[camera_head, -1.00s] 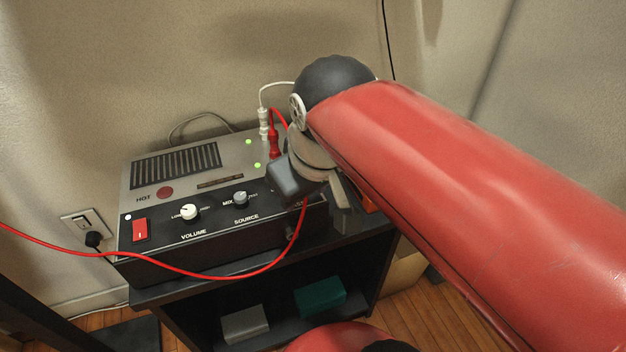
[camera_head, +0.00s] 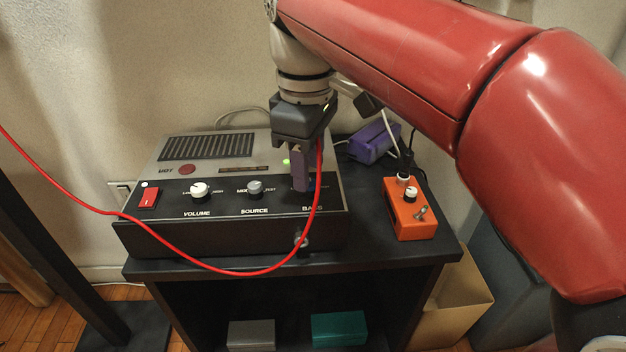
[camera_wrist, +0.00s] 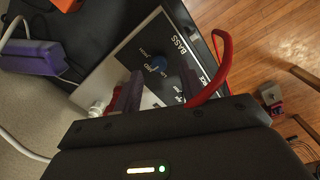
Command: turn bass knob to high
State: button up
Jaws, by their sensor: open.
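The amplifier (camera_head: 160,232) stands on a dark shelf unit, its VOLUME, SOURCE and BASS controls along the front panel. My gripper (camera_head: 302,185) points down over the BASS end of the panel. In the wrist view my gripper (camera_wrist: 160,88) is open, with the knob beyond and between its two purple fingers. I cannot tell whether either finger touches it.
A red cable (camera_head: 258,272) hangs across the amplifier front and runs up close beside my gripper. The white volume knob (camera_head: 199,190) and grey source knob (camera_head: 255,187) are left of it. An orange box (camera_head: 410,218) and purple box (camera_head: 372,142) stand to the right.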

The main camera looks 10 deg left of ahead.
aim_at(311, 187)
jog(key=shift+f, duration=1.3)
grip_shut()
